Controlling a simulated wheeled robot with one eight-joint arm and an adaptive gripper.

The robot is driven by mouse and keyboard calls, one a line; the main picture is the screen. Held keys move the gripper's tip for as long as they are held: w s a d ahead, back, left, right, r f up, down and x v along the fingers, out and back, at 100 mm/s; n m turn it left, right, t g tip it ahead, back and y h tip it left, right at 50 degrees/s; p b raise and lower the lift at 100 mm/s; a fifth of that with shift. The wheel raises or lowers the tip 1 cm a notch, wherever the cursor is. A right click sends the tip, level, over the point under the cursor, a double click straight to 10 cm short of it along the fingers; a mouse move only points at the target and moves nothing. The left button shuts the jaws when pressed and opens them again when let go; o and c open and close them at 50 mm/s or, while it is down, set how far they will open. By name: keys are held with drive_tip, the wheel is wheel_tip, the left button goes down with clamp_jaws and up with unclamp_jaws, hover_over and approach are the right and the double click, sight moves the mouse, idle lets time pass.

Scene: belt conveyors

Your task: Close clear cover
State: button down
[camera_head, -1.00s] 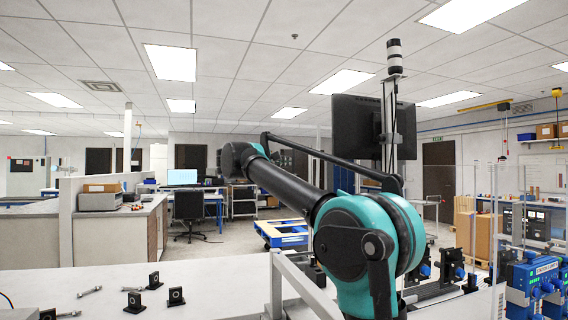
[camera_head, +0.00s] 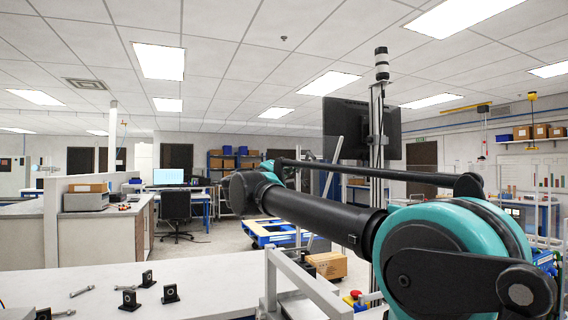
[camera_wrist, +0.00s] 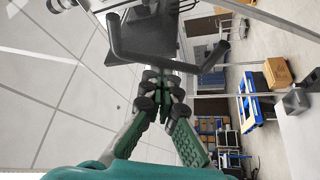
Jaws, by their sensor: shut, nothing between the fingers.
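My gripper (camera_wrist: 167,78) shows in the wrist view with its two green and black fingers together and nothing between them. A dark U-shaped handle (camera_wrist: 160,62) lies just beyond the fingertips. Whether the fingers touch it I cannot tell. A thin, straight grey edge (camera_wrist: 270,20) crosses the upper right of the wrist view and may belong to the clear cover; its see-through pane is hard to make out. In the head view my arm crosses the right half, and the fingers are hidden.
A white table (camera_head: 200,285) carries black brackets (camera_head: 129,299) and bolts. A grey frame (camera_head: 290,275) stands at its right end. A dark monitor (camera_head: 360,130) on a post is behind my arm. A blue pallet (camera_head: 275,232) and cardboard box (camera_head: 328,265) are beyond.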

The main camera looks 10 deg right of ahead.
drive_tip(key=s+d+f+m+g+h, duration=0.3)
drive_tip(key=s+f+m+h, duration=0.2)
drive_tip(key=s+f+m, duration=0.6)
drive_tip(key=shift+s+d+f+g+h, duration=0.15)
drive_tip(key=shift+s+f+g+h, duration=0.2)
drive_tip(key=shift+s+f, duration=2.15)
drive_tip(key=shift+s+r, duration=0.55)
